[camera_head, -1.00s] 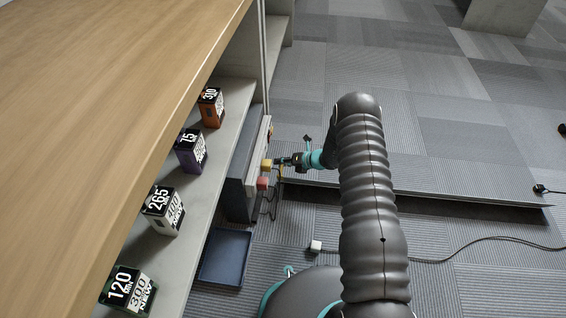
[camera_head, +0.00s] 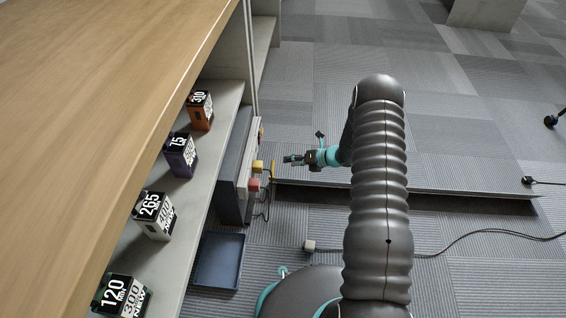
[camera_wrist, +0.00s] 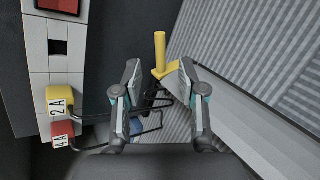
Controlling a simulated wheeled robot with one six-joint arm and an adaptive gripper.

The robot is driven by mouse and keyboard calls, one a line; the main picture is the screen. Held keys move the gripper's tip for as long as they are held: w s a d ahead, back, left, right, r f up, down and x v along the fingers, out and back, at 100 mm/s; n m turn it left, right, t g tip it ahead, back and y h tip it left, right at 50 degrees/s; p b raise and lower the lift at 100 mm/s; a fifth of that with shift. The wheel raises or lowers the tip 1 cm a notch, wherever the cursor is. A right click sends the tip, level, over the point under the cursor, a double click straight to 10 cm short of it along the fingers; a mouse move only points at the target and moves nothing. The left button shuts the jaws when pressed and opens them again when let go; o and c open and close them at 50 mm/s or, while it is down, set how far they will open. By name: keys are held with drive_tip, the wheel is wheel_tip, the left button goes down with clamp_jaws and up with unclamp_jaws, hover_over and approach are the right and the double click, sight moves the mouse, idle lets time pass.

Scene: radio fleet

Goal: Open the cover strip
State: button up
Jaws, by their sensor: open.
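A dark grey box (camera_head: 237,165) with a pale segmented strip (camera_wrist: 38,60) along its face stands beside the shelf. I cannot tell for sure which part is the cover strip. A yellow plug marked 2A (camera_wrist: 60,99) and a red plug marked 4A (camera_wrist: 61,133) sit at the strip's near end. A yellow upright handle (camera_wrist: 160,50) with a flat yellow foot shows just beyond my fingertips in the wrist view. My gripper (camera_head: 288,159) is open and empty, right of the box and apart from it. The yellow handle lies between its fingers' lines of sight; contact is not visible.
Several labelled boxes stand on the shelf, such as an orange one (camera_head: 201,112) and a purple one (camera_head: 181,158). A blue tray (camera_head: 219,262) lies on the floor. A raised floor edge (camera_head: 450,194) and a cable (camera_head: 470,238) lie right. The wooden top (camera_head: 90,100) overhangs the shelf.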

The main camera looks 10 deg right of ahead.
drive_tip(key=shift+v, duration=1.05)
